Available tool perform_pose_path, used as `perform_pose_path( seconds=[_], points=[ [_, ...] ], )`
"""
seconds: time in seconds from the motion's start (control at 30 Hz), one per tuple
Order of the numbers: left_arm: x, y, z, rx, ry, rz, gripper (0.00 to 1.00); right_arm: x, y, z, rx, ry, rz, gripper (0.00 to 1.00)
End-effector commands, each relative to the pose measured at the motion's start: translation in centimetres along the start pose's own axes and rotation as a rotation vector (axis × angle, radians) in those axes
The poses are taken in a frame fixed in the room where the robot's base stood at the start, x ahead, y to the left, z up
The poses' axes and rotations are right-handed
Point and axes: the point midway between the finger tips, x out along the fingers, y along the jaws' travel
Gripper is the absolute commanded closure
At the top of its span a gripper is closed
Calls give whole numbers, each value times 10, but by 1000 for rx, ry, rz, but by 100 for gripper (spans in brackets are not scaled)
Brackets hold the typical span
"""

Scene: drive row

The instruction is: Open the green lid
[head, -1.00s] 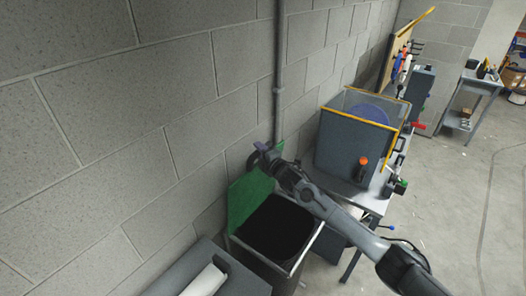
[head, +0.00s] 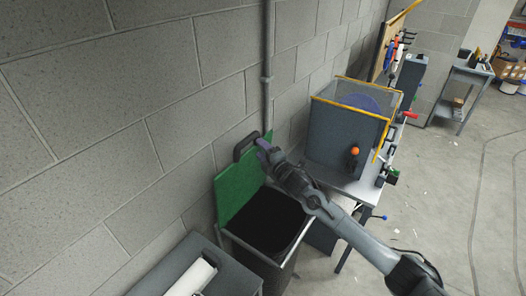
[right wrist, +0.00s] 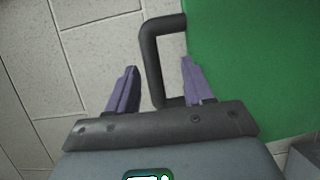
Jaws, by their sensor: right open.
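The green lid (head: 239,182) stands raised, nearly upright against the wall, behind the dark open bin (head: 270,222). Its black handle (head: 243,146) sticks up at the lid's top edge. My right gripper (head: 266,148) is open just right of the handle. In the right wrist view the handle (right wrist: 152,65) shows between and beyond the two purple fingers (right wrist: 158,88), with visible gaps on both sides. The green lid (right wrist: 255,70) fills the right of that view. I cannot tell whether a finger touches the handle. My left gripper is not in view.
A grey machine with a clear, yellow-edged top (head: 345,135) stands on a bench right of the bin. A grey unit with a white roll (head: 190,280) is at front left. The block wall (head: 130,110) is close behind the lid. Open floor lies to the right.

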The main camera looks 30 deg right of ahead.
Motion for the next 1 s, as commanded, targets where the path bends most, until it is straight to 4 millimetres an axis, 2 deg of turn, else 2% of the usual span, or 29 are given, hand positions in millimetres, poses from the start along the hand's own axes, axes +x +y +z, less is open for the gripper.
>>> perform_pose_path(
  seconds=[0.27,0.7,1.0],
  points=[
    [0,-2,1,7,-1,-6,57,-10,-1,0,0,1,0,48],
    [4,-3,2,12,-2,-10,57,-78,-2,0,-2,2,-3,48],
    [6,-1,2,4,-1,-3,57,-105,-1,0,-1,1,-1,48]
  ],
)
